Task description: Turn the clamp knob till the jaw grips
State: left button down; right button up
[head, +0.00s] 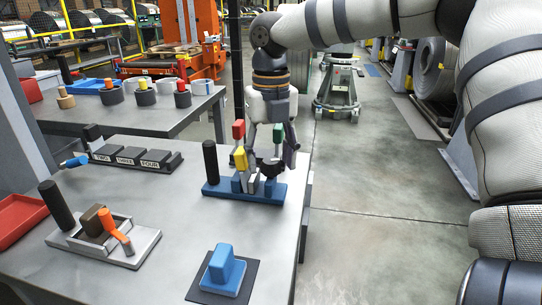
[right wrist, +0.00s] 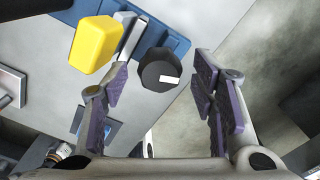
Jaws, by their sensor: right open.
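The clamp stands on a blue base (head: 272,198) near the right edge of the steel table. Its black knob (head: 269,166) also shows in the right wrist view (right wrist: 160,72), with a white mark on its face. Beside it are pale jaw pieces (right wrist: 130,36) and a yellow block (right wrist: 92,43). My right gripper (head: 271,152) is over the base, pointing down. In the right wrist view its fingers (right wrist: 163,84) are spread on either side of the knob, with gaps at both sides. I cannot tell how deep the knob sits between them. My left gripper is not in view.
A black post (head: 210,161) rises at the base's left end. Nearby are a labelled dark block row (head: 130,158), a grey fixture with an orange lever (head: 118,233), and a blue block (head: 222,266) on a dark pad. Table is clear between them.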

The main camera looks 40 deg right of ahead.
aim_at(271, 160)
notch_tip(271, 160, up, 12)
dwell(0.4)
